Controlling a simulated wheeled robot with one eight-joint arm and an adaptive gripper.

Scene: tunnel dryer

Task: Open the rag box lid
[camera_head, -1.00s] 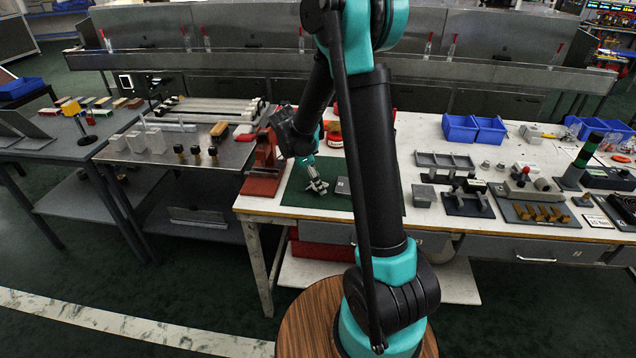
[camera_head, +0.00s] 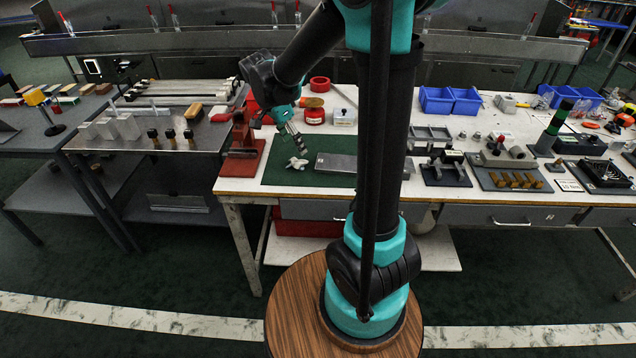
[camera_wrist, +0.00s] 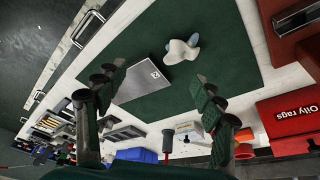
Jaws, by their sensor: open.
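The red rag box, lettered "Oily rags" (camera_wrist: 293,118), is at the right edge of the wrist view, partly cut off. Its lid looks closed, though not all of it shows. In the head view, red behind my wrist (camera_head: 252,103) appears to be the same box, mostly hidden. My gripper (camera_head: 293,136) is above the back left of the green mat, in front of and to the right of that red. In the wrist view my gripper (camera_wrist: 155,88) has its two fingers wide apart with nothing between them, apart from the box.
A crumpled pale cloth (camera_head: 297,162) and a flat grey metal case (camera_head: 336,163) lie on the green mat (camera_head: 278,176). A red vise (camera_head: 242,152) stands to the left. Red round containers (camera_head: 315,115) stand behind the mat. Blue bins (camera_head: 450,100) are farther right.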

